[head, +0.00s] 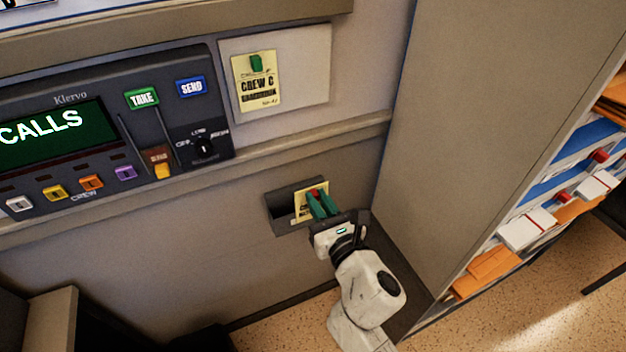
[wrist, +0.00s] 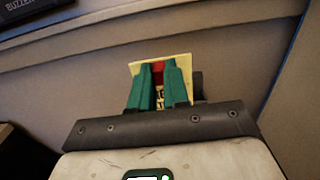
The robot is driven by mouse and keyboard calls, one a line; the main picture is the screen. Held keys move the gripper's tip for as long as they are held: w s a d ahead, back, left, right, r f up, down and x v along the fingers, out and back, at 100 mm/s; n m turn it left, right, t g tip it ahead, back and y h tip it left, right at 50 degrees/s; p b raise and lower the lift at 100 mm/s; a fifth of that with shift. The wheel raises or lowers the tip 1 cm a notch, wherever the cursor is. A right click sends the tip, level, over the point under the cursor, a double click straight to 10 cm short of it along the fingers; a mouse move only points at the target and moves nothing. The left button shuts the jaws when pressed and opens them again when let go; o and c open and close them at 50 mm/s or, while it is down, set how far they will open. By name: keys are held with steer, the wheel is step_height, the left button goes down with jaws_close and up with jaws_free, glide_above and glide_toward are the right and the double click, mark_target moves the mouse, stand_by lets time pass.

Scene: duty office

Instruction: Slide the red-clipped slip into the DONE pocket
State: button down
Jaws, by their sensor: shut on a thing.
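My gripper (head: 321,205) has green fingers and is shut on the red-clipped slip (head: 302,205), a pale yellow paper with a red clip (head: 314,192) at its top. Any lettering on the pocket is not readable. In the wrist view the slip (wrist: 145,68) rises behind the fingers (wrist: 158,88), with the red clip (wrist: 157,70) between them. I cannot tell how deep the slip sits.
A console (head: 100,125) with a green CALLS screen is at the left. A CREW C slip with a green clip (head: 256,63) hangs on a pale board (head: 310,70) above. A tall cabinet side (head: 480,120) and shelves of papers (head: 545,215) stand at the right, close to my arm.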

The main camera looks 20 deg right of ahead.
steer(key=w, duration=0.7)
steer(key=shift+w+f, duration=0.35)
steer(key=shift+f, duration=0.15)
stand_by(1.0)
steer(key=shift+f+b, duration=4.2)
steer(key=shift+f, duration=0.05)
steer(key=c, duration=1)
jaws_free()
steer(key=shift+c, duration=0.2)
steer(key=shift+s, duration=0.15)
